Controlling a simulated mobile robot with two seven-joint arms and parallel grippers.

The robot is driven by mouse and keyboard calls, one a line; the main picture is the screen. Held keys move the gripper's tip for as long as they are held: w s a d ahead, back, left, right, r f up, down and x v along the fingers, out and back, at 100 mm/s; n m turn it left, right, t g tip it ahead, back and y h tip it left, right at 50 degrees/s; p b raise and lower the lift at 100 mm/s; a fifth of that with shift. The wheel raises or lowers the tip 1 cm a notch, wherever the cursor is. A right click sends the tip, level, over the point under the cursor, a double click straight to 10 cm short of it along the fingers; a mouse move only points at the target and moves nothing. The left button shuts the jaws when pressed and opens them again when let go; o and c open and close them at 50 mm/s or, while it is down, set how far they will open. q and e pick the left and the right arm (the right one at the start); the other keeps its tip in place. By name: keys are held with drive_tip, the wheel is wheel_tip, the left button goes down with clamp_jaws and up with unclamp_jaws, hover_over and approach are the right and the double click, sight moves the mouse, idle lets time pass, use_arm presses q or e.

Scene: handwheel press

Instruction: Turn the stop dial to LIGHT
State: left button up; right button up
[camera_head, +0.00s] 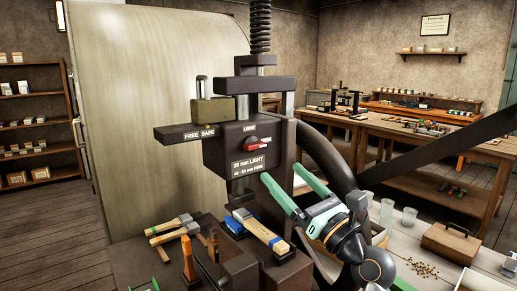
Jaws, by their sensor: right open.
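The stop dial (254,146) is a small red knob on the front of the dark press head (229,149). The word LIGHT stands above it, and a small word, seemingly FIRM, is at its right. The knob lies nearly level, its right end toward that right-hand word; its exact pointing is too small to tell. My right gripper (282,172) has green fingers spread apart and empty. It is below and right of the dial, apart from it in the picture. A small green piece at the bottom edge may be my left gripper (150,285); its jaws are not clear.
A FREE/SAFE bar (177,134) sticks out left of the head. The dark handwheel (323,157) is close behind my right gripper. Hammers (172,225) and a blue-and-wood tool (262,233) lie below. Jars (387,212) and a wooden box (450,242) stand at right.

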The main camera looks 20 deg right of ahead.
sight(258, 147)
drive_tip(key=x, duration=1)
drive_tip(key=shift+w+f+p, duration=0.1)
drive_tip(key=shift+p, duration=0.25)
drive_tip(key=c, duration=1.4)
drive_tip(key=shift+o, duration=0.2)
